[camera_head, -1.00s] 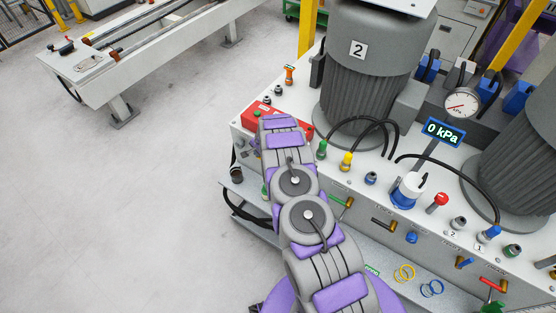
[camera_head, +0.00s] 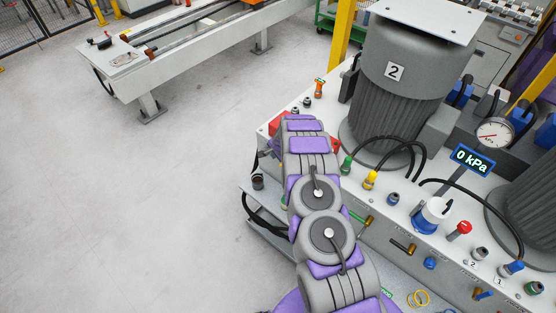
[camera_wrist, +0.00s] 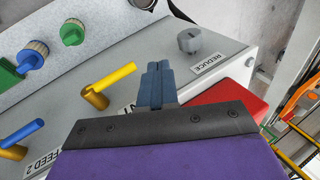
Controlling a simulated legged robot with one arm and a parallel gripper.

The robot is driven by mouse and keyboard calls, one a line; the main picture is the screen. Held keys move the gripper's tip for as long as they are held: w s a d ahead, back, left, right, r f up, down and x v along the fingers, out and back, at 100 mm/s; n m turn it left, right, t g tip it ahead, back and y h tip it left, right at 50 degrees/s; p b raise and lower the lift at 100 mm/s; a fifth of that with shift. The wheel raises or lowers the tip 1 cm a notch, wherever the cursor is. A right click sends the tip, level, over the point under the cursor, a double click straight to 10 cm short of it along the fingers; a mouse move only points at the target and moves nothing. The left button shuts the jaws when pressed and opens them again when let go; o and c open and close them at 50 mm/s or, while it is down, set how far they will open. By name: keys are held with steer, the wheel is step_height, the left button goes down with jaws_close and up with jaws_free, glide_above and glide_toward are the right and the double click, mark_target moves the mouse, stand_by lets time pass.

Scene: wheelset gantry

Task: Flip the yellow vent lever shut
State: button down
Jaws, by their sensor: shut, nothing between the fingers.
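The yellow vent lever (camera_wrist: 110,84) is in the wrist view, on the pale panel left of my gripper. Its handle slants from a brass pivot up and right, toward my fingers. A label beside it is partly covered and ends in "NT". My gripper (camera_wrist: 157,72) is shut and empty, its blue-grey fingers together. The fingertips are to the right of the handle's end, with a visible gap in the picture; the depth between them is hard to judge. In the head view my arm hides my gripper, and I cannot make out the yellow lever there.
In the wrist view a blue lever (camera_wrist: 22,133) marked FEED 2 is at left, a grey REDUCE knob (camera_wrist: 189,40) above right, and a red box (camera_wrist: 228,98) close right. The head view shows a gauge (camera_head: 495,133), a 0 kPa display (camera_head: 472,160) and clear floor (camera_head: 120,210) left.

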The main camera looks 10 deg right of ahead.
steer(key=w+a+r+p, duration=0.1)
steer(key=w+a+r, duration=0.2)
steer(key=r, duration=0.2)
steer(key=shift+w+a, duration=0.2)
steer(key=shift+w, duration=0.2)
steer(key=shift+d+r, duration=0.1)
steer(key=s+a+r+n+g+y+b, duration=0.1)
steer(key=s+a+r+n, duration=0.2)
steer(key=r, duration=0.5)
steer(key=s+a+r+n+g+b, duration=0.1)
steer(key=s+a+r, duration=0.1)
steer(key=s+r, duration=0.4)
steer(key=s+a+r+n+g, duration=0.1)
steer(key=s+r+n, duration=0.2)
steer(key=s+r, duration=1)
steer(key=s+d+r+n+g+b, duration=0.1)
steer(key=s+d+n, duration=0.1)
steer(key=s, duration=1.1)
steer(key=s+d+r+n+g+h+b, duration=0.1)
steer(key=s+d+r, duration=0.1)
steer(key=s, duration=1.1)
steer(key=s+d+r+n+g+h+b, duration=0.1)
steer(key=s+d+n, duration=0.1)
steer(key=s, duration=1.1)
steer(key=shift+s+d+r+n+g, duration=0.15)
steer(key=shift+s+r+n+g, duration=0.15)
steer(key=shift+r, duration=0.05)
